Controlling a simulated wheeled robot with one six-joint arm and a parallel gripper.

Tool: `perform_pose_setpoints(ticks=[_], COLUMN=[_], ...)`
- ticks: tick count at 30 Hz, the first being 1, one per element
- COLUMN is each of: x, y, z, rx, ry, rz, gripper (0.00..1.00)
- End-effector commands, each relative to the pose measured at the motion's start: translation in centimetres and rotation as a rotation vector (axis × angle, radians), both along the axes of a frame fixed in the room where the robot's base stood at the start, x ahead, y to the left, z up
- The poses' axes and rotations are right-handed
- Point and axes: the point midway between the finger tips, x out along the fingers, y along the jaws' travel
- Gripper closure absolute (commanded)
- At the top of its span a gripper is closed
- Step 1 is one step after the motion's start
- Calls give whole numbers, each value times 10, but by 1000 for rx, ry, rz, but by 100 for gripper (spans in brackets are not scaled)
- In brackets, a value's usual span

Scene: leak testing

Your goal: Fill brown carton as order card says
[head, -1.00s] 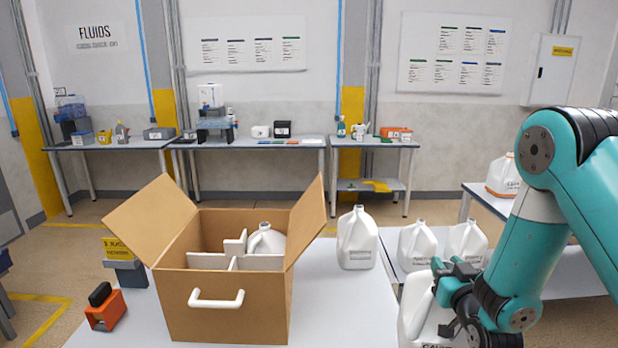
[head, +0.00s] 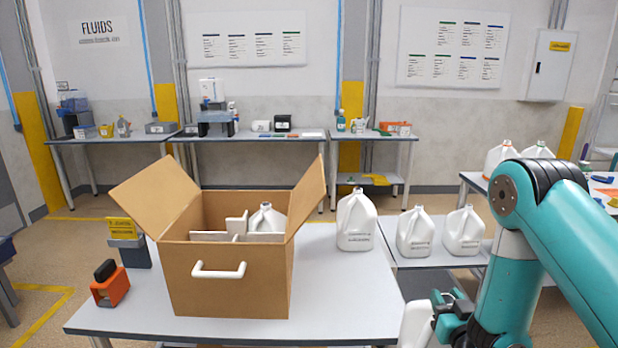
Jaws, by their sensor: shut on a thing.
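The brown carton (head: 228,283) stands open on the near table, flaps spread, with a white handle on its front. White dividers (head: 236,229) split its inside, and one white jug (head: 266,217) sits in a back right compartment. My gripper (head: 440,318) is at the lower right, shut on a white jug (head: 415,326) that is cut off by the frame bottom. A white jug (head: 356,222) stands on the table right of the carton. Two more white jugs (head: 414,234) (head: 464,232) stand on the lower table to the right. The order card cannot be made out for certain.
An orange and black tool (head: 110,286) and a grey stand with a yellow sign (head: 126,238) are left of the carton. Jugs with orange caps (head: 498,158) stand on a far right table.

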Motion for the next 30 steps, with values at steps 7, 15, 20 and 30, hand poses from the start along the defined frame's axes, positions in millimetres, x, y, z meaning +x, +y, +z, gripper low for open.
perform_pose_setpoints(ticks=[7, 15, 20, 30], x=[-26, -36, -36, -36], y=[1, 1, 1, 1], z=[-87, -104, -103, -104], rx=[0, 0, 0, 0], ry=[5, -1, -1, 0], rz=[2, 1, 1, 1], gripper=[82, 82, 82, 82])
